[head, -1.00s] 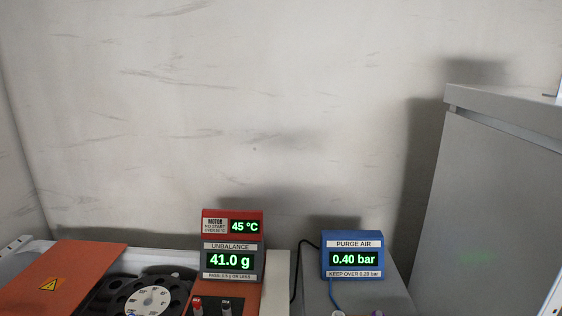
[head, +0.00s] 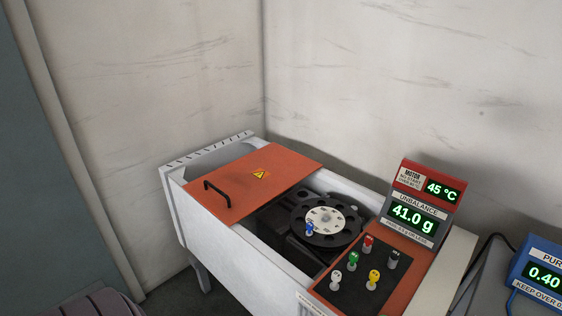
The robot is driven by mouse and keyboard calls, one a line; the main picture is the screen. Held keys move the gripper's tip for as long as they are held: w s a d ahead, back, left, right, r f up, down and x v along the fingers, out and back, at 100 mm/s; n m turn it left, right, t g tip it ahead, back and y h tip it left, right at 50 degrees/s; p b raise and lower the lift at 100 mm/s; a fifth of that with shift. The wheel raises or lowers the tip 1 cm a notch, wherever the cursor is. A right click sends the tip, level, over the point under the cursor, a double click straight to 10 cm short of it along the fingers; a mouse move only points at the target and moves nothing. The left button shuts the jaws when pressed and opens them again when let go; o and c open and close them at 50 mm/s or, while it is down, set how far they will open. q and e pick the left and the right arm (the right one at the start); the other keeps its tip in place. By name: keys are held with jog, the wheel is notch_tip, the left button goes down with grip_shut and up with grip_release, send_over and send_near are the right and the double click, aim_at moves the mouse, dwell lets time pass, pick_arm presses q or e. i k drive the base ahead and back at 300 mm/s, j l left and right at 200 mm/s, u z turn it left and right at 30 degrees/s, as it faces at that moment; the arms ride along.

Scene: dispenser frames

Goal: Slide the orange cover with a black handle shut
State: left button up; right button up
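The orange cover (head: 262,178) lies flat on top of a white machine housing, toward its left end. Its black handle (head: 217,193) stands on the cover's near left part, and a yellow warning triangle is on top. To the right of the cover the housing is open and shows a black rotor disc (head: 326,221) with a pale numbered centre. The opening lies between the cover and the orange control panel (head: 396,242). Neither of my grippers shows in the head view.
The control panel carries several coloured knobs (head: 354,260). Displays behind it read 45 °C and 41.0 g (head: 412,215). A blue purge air display (head: 540,275) stands at the right. Walls (head: 265,70) meet behind the machine. A grey-blue panel (head: 35,190) stands at far left.

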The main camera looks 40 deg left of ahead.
aim_at(233, 191)
jog(key=u, duration=1.5)
